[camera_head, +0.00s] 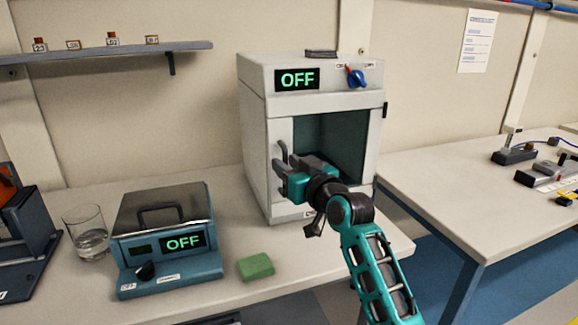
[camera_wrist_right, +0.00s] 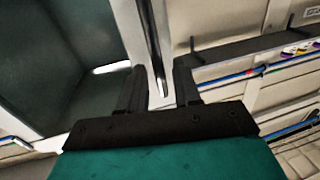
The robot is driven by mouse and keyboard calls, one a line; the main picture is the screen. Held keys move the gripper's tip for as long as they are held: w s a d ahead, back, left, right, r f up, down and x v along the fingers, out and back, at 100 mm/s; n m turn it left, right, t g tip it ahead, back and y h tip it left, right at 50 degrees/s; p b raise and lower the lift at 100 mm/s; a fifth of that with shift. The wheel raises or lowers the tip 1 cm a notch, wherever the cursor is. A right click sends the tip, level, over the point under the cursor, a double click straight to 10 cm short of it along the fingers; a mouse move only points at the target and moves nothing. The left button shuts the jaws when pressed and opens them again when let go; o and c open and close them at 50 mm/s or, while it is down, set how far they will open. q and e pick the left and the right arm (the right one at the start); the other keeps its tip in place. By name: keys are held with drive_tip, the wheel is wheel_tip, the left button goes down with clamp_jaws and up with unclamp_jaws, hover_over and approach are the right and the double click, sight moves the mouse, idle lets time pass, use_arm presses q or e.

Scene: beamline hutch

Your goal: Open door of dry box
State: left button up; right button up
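The dry box (camera_head: 257,105) is a white cabinet at the back of the left bench, with a green OFF display and a blue knob on top. Its front has a dark teal window (camera_head: 340,137) in a pale frame; the door looks shut. A grey upright handle (camera_head: 282,151) sits at the door's left side. My right gripper (camera_head: 281,177) is at this handle, partly hiding the lower front. In the right wrist view its two dark fingers (camera_wrist_right: 160,92) stand apart on either side of a pale bar; I cannot tell whether they touch it. My left gripper is out of view.
A teal instrument (camera_head: 168,245) with an OFF display, a glass (camera_head: 88,232) and a green block (camera_head: 256,266) stand on the bench left of the arm. A shelf (camera_head: 110,54) hangs above. A second table (camera_head: 450,190) with equipment stands at right, past a gap.

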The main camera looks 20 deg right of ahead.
clamp_jaws()
drive_tip(key=shift+s, duration=0.1)
idle(0.5)
